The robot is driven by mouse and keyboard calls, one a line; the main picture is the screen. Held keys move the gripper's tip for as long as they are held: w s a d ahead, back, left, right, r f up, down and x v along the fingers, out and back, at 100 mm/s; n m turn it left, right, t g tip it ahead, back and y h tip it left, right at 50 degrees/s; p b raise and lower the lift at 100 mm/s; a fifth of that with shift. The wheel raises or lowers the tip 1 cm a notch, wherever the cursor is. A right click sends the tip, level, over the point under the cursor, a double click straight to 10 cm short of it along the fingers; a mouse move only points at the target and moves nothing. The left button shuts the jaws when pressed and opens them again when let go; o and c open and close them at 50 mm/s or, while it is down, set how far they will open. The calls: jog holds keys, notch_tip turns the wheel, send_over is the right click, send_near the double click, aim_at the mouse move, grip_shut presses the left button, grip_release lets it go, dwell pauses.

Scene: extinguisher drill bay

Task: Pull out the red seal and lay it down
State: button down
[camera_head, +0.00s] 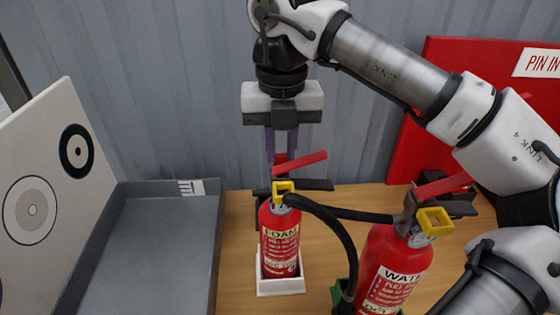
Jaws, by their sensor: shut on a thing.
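My gripper (281,160) points straight down above the head of the FOAM extinguisher (279,240). Its purple fingers are shut on a small red piece (281,159), which looks like the red seal. The fingers hide part of it, and I cannot tell whether it is still in the valve head. A red lever (303,162) slants up to the right beside the fingertips. A yellow square ring (283,187) sits on the front of the head. The FOAM extinguisher stands upright in a white holder (281,287).
The WATER extinguisher (395,265) with its own yellow ring (435,221) stands at the right in a green holder. A black hose arches between them. An empty grey tray (212,240) is left, beside a white target board (60,130). A red sign board (420,115) stands behind.

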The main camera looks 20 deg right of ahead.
aim_at(281, 155)
jog(key=shift+s+r+p, duration=0.1)
jog(key=shift+r+p, duration=1.5)
jog(key=shift+r, duration=0.85)
jog(key=shift+r+p, duration=1.05)
jog(key=shift+r, duration=0.45)
jog(key=shift+f, duration=0.1)
jog(key=shift+f+b, duration=0.3)
jog(key=shift+b, duration=0.1)
jog(key=shift+d, duration=0.1)
